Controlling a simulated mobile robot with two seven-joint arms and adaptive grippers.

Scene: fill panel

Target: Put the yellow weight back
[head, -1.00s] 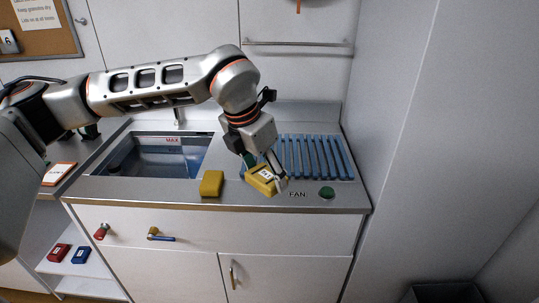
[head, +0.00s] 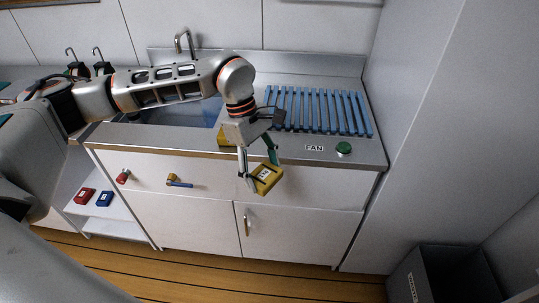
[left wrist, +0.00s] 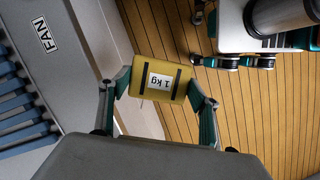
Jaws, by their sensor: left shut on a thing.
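The yellow weight (head: 268,181) is a small block with black bands and a white label. In the left wrist view the label of the yellow weight (left wrist: 160,101) reads "1 kg". My left gripper (head: 259,170) is shut on it, and in the left wrist view the two fingers of the gripper (left wrist: 158,86) hold its opposite sides. The weight hangs tilted in the air in front of the cabinet, below the counter's front edge. A second yellow block (head: 224,139) on the counter is partly hidden behind my gripper. My right gripper is not in view.
A low shelf (head: 96,214) at the left holds a red weight (head: 85,195) and a blue weight (head: 104,199). The counter (head: 290,151) has a blue slatted rack (head: 318,110) and a green FAN button (head: 343,148). A dark bin (head: 440,275) stands at the lower right. The wooden floor is clear.

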